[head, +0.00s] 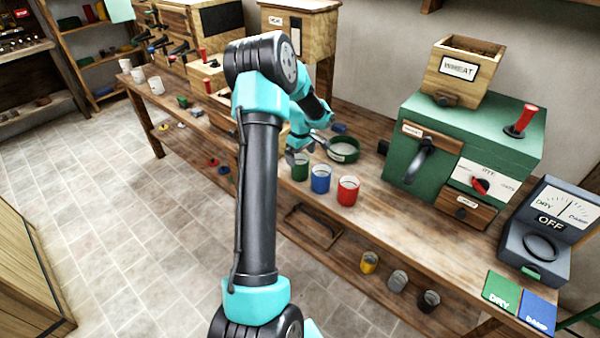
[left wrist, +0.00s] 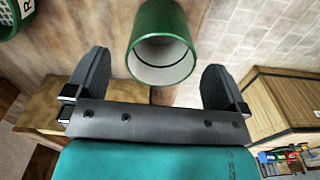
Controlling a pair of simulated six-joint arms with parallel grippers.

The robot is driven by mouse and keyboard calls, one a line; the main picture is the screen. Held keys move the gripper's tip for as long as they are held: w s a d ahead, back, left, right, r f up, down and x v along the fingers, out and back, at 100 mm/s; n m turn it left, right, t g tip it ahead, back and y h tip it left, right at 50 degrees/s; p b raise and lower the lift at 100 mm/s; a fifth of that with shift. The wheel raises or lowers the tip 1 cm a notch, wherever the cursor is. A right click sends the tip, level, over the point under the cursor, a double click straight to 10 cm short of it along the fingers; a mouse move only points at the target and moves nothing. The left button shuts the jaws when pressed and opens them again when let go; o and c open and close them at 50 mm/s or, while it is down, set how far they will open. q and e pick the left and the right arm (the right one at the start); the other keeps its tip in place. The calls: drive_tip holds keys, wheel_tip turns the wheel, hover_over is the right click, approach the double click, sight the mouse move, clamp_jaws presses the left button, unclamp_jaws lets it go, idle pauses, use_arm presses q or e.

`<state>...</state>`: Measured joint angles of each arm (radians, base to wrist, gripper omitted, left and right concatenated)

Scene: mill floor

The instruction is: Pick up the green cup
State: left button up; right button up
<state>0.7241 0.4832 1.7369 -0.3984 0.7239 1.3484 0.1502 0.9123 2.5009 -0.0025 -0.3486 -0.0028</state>
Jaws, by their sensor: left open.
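The green cup (head: 300,168) stands on the wooden bench at the left end of a row, beside a blue cup (head: 320,179) and a red cup (head: 348,190). In the left wrist view the green cup (left wrist: 161,45) shows its white inside and lies ahead of my left gripper (left wrist: 157,80), between the lines of its two black fingers. My left gripper is open and empty, with clear gaps on both sides of the cup. In the head view my arm hides part of the bench, and the gripper (head: 296,152) shows only partly, close by the green cup. My right gripper is not in view.
A green sieve or pan (head: 342,150) sits just behind the cups. A green mill box (head: 460,150) stands to the right, with a moisture meter (head: 548,235) beyond it. Several small cups (head: 398,281) stand on the lower shelf. The bench front near the cups is close to its edge.

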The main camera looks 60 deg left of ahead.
use_arm(q)
drive_tip(key=shift+s+a+f, duration=0.1)
drive_tip(key=shift+f, duration=2.5)
drive_tip(key=c, duration=1.1)
wheel_tip(320, 180, up, 10)
drive_tip(key=shift+r, duration=0.1)
